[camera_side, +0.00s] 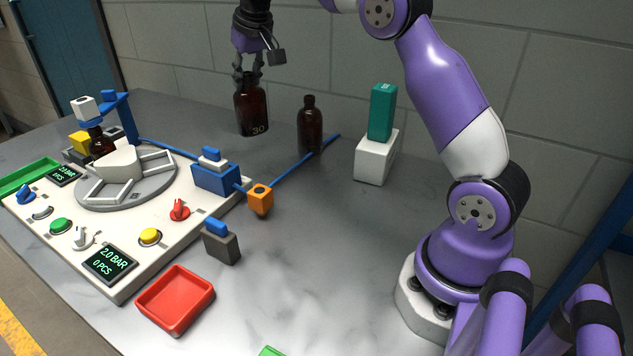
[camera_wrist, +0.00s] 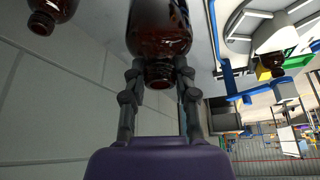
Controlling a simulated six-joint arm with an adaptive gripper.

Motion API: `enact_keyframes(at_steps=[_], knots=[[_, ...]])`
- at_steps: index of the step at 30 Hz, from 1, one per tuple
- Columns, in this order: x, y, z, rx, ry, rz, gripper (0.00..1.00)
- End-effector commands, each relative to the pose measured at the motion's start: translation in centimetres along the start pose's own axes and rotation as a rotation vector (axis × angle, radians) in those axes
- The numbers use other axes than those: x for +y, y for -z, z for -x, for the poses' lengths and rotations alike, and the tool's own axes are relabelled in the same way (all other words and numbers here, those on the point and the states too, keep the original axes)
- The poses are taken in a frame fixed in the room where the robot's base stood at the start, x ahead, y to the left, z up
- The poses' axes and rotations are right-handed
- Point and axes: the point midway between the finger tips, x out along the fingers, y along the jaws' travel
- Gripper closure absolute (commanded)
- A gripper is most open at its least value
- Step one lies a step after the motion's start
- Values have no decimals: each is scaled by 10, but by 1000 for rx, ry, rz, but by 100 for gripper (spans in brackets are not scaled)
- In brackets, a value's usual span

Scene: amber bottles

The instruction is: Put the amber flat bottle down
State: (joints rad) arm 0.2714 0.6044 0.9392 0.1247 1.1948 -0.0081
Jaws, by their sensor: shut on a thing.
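An amber bottle (camera_side: 251,110) marked "30" hangs upright in my gripper (camera_side: 248,77) near the back wall. It also shows in the wrist view (camera_wrist: 160,30), where the fingers (camera_wrist: 158,68) close on both sides of its neck. Its base is at or just above the grey table; I cannot tell whether it touches. A second, narrower amber bottle (camera_side: 310,127) stands on the table to its right, apart from it. That bottle also shows at the top left of the wrist view (camera_wrist: 50,10). I cannot tell from the pictures which one is flat.
A white machine panel with a turntable (camera_side: 160,192) fills the left. A teal box (camera_side: 381,112) stands on a white block (camera_side: 376,158). A red tray (camera_side: 175,300) lies in front. The table's middle is clear.

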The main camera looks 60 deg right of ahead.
Motion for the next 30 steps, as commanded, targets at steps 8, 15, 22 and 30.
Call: enact_keyframes(at_steps=[8, 15, 22, 30], knots=[[6, -10, -42, -3, -5, -10, 100], [5, -23, -71, 0, -4, -10, 100], [5, -34, -98, 1, -4, -10, 100], [5, -34, -99, 3, -4, -10, 100]])
